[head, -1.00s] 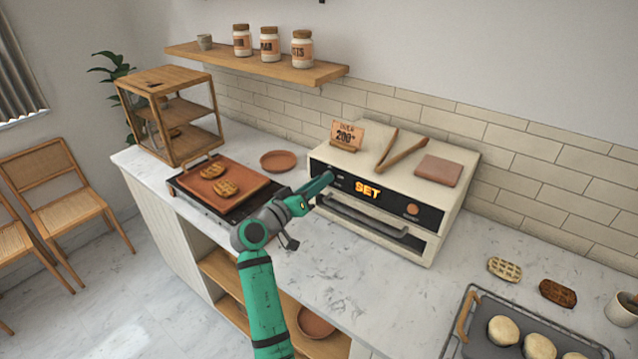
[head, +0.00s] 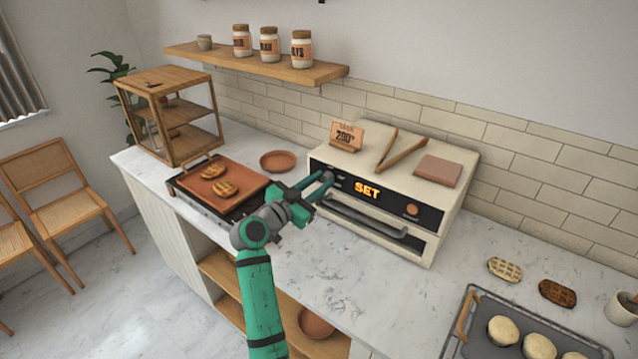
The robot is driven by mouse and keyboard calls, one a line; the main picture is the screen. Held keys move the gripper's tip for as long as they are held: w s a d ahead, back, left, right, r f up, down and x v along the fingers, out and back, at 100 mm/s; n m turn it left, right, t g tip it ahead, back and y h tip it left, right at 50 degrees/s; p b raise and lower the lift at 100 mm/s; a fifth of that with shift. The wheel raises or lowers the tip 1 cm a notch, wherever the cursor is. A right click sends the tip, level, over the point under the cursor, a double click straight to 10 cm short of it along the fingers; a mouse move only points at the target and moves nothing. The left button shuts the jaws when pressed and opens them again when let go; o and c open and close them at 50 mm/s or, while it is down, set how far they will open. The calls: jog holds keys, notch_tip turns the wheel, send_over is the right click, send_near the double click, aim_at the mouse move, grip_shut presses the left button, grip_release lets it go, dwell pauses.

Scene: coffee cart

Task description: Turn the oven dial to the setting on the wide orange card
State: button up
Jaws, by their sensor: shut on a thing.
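The cream oven (head: 380,234) stands on the counter with a black front panel. Its lit display (head: 367,191) reads SET in orange. The wide orange card (head: 347,135) stands on the oven's top at the left; its number looks like 200°, though small and blurred. My gripper (head: 328,177) is at the left end of the panel, shut on the dial there. The dial is mostly hidden by the fingers, so its pointer cannot be read. A round orange knob (head: 412,210) sits at the panel's right end, apart from my gripper.
Wooden tongs (head: 402,150) and a brown pad (head: 438,171) lie on the oven's top. The oven handle (head: 365,217) juts out below the panel. A griddle (head: 212,187) with waffles is at the left. A tray (head: 480,335) with buns is at the right.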

jog(key=shift+m, duration=0.6)
jog(key=o, duration=1.1)
jog(key=shift+c, duration=0.2)
jog(key=v, duration=1)
jog(key=shift+s+a, duration=0.2)
jog(key=shift+s, duration=0.15)
jog(key=shift+f, duration=0.1)
